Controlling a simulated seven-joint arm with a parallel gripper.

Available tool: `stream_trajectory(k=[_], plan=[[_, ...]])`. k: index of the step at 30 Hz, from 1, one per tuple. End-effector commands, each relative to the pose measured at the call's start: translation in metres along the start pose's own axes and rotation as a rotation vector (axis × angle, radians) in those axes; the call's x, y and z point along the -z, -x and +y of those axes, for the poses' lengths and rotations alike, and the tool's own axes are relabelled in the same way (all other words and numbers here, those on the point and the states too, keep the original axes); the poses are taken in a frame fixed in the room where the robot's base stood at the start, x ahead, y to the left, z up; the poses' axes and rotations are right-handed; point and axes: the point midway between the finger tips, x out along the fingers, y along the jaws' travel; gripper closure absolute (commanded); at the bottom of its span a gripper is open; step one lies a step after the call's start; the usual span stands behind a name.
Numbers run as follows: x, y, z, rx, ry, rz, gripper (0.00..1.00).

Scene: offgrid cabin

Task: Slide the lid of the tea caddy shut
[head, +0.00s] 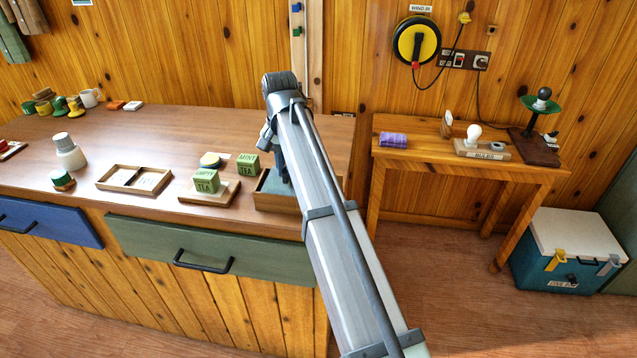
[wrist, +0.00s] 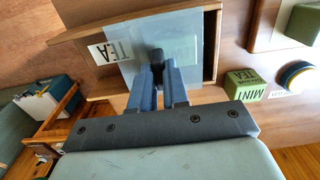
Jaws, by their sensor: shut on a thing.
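The tea caddy is a wooden box (head: 273,206) at the right end of the long counter, and my arm hides its right part. Its flat blue-grey lid (wrist: 180,30) lies over part of the box in the wrist view. A white TEA label (wrist: 110,52) shows at the lid's left. A narrow dark gap shows right of the lid, beside the box's wooden rim (wrist: 217,45). My gripper (wrist: 157,66) is shut on the lid's small dark knob (wrist: 156,54). How far the lid is open is hard to tell.
Green MINT TEA (head: 248,163) and EMPTY TEA (head: 206,181) tins stand left of the caddy, the latter on a wooden board (head: 188,196). A shallow divided tray (head: 105,185) and a white bottle (head: 69,152) are farther left. A gap separates the counter from a side table (head: 410,160).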

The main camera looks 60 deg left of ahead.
Motion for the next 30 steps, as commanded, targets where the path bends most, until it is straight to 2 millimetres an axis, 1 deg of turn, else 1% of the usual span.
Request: stream_trajectory(k=[16,30], plan=[[0.001,0.0,-0.019,0.0,0.0,0.0,1.0],[0.0,0.0,-0.022,0.0,0.0,0.0,1.0]])
